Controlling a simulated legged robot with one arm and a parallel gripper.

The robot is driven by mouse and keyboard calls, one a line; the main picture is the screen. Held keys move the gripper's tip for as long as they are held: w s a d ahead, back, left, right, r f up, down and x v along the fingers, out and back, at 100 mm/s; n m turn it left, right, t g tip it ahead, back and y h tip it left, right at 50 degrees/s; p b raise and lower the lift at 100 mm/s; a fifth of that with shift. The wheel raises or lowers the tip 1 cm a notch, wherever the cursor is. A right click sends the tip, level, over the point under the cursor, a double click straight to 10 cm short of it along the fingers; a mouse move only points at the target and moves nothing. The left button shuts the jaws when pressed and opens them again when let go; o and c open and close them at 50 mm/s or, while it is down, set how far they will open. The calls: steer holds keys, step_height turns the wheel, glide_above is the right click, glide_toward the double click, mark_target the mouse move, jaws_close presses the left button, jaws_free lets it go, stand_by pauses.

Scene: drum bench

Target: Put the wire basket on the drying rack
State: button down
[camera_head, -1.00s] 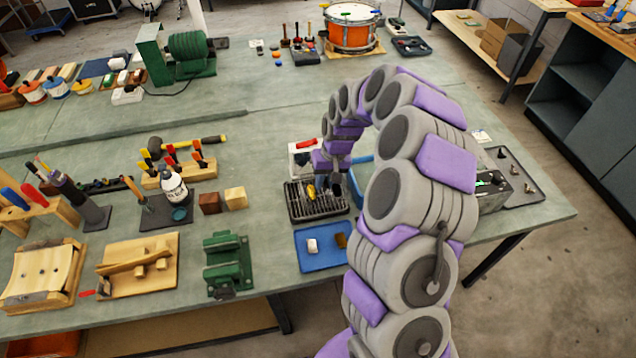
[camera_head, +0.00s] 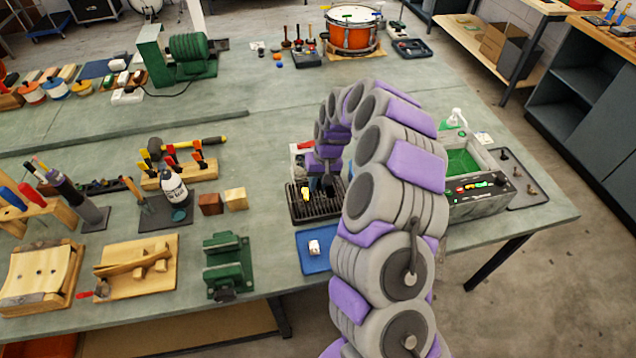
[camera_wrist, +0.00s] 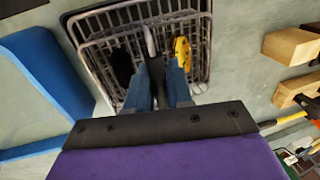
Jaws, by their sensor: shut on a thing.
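The wire basket (camera_wrist: 97,69) shows as pale grey wire mesh at the top of the wrist view. It holds a yellow piece (camera_wrist: 182,53) and a dark piece. The blue fingers of my gripper (camera_wrist: 158,85) are shut on the basket's grey upright part, apparently its handle. In the head view, my gripper (camera_head: 324,184) is over the black ribbed drying rack (camera_head: 316,213), and the yellow piece shows beside it. The basket is over the rack area. My arm and gripper hide part of both, and I cannot tell whether they touch.
A blue tray (camera_head: 312,262) with a white block lies in front of the rack. Wooden cubes (camera_head: 236,198) and a green vise-like fixture (camera_head: 228,265) stand left. A grey tank with green inside (camera_head: 463,161) stands right of my arm.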

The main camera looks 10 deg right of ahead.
steer(key=c, duration=1.3)
jaws_free()
steer(key=shift+a, duration=0.25)
steer(key=shift+o, duration=1.4)
steer(key=shift+d, duration=0.3)
